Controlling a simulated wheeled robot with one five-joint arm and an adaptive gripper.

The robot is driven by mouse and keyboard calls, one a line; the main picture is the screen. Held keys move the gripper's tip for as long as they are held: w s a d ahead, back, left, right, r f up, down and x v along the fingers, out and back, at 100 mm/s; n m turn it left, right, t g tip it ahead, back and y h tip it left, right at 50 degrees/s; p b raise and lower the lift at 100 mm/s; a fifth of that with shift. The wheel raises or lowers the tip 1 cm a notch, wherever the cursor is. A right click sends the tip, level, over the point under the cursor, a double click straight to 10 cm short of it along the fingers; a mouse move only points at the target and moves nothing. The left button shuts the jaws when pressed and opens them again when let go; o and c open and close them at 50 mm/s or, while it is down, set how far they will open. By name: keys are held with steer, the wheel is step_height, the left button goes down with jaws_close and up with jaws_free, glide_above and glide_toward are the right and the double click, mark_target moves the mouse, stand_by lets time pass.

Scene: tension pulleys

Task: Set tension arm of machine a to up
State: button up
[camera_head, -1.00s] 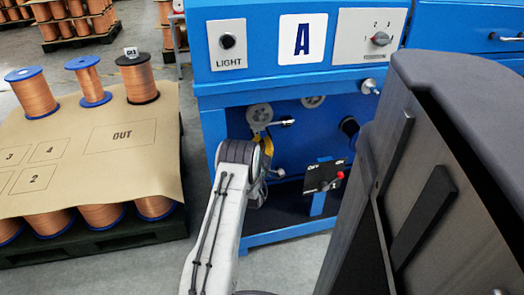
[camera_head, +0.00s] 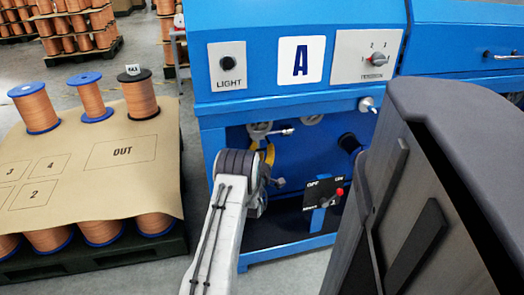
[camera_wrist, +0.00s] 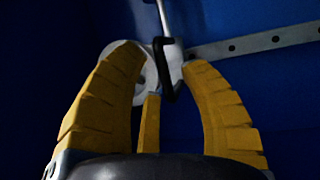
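Machine A (camera_head: 215,105) is the blue machine with the "A" sign (camera_head: 301,59). On its front recess, a pale pulley (camera_head: 260,130) with a short metal piece beside it shows just above my gripper (camera_head: 265,155). My arm hides much of this area. In the wrist view my gripper (camera_wrist: 160,58) has its yellow fingers apart. A black hook-shaped piece (camera_wrist: 168,70) on a thin metal rod (camera_wrist: 163,15) sits between the fingertips, with a pale round disc (camera_wrist: 135,65) behind the left finger. I cannot tell whether the fingers touch them.
A perforated metal bar (camera_wrist: 255,44) runs right in the wrist view. A black switch box (camera_head: 322,192) with a red knob, a tension dial (camera_head: 376,59) and a light button (camera_head: 226,62) are on the machine. A pallet with copper spools (camera_head: 37,108) stands left.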

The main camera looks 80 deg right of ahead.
steer(key=shift+a+f, duration=0.1)
steer(key=a+f, duration=0.1)
steer(key=a, duration=1)
steer(key=shift+a+f, duration=0.35)
steer(key=shift+w, duration=0.1)
stand_by(0.7)
